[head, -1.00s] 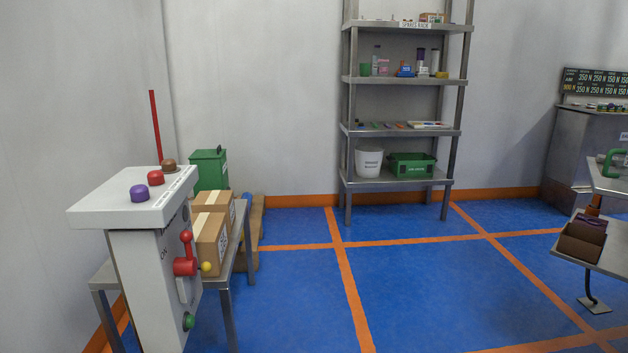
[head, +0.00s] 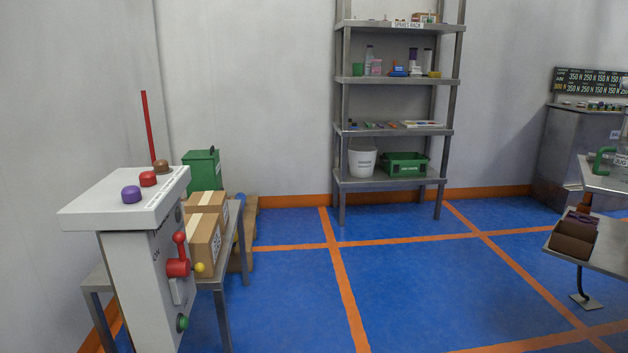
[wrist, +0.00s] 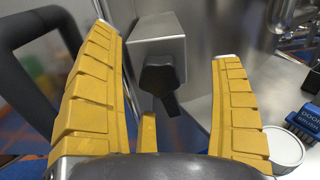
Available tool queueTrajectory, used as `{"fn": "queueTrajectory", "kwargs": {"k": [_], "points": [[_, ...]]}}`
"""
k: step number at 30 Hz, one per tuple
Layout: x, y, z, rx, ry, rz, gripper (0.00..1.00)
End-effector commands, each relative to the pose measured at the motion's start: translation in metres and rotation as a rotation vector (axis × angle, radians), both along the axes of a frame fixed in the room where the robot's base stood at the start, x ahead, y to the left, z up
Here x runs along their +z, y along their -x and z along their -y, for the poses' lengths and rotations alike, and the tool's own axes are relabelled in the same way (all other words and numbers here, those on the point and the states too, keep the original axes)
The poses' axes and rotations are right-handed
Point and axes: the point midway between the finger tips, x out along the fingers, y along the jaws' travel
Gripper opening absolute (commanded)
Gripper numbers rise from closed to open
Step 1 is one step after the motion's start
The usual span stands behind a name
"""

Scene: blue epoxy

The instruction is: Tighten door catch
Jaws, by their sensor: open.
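My gripper (wrist: 165,48) shows in the wrist view with its two ribbed yellow fingers wide apart and nothing held between them. Beyond and between the fingers is a grey metal block (wrist: 155,38) with a dark faceted knob (wrist: 160,74) on its near face. A short dark tab (wrist: 171,104) hangs below the knob. This may be the door catch, but I cannot tell for certain. The fingers appear apart from the knob. My gripper is not in the head view.
In the wrist view, a thick dark bar (wrist: 28,95) curves at the left. A white round tub (wrist: 283,146) and a blue lettered brush (wrist: 305,122) are at the right. The head view shows a white control stand (head: 140,260), a shelf rack (head: 390,180) and open blue floor (head: 280,290).

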Motion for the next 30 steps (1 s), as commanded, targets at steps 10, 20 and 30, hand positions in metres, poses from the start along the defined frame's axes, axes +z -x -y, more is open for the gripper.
{"fn": "queueTrajectory", "kwargs": {"k": [10,20,30], "points": [[0.000,0.000,0.000,0.000,-0.001,0.000,1.00],[-0.002,0.000,-0.012,0.000,0.000,0.000,1.00],[0.000,-0.001,-0.021,0.000,-0.001,0.000,1.00]]}}
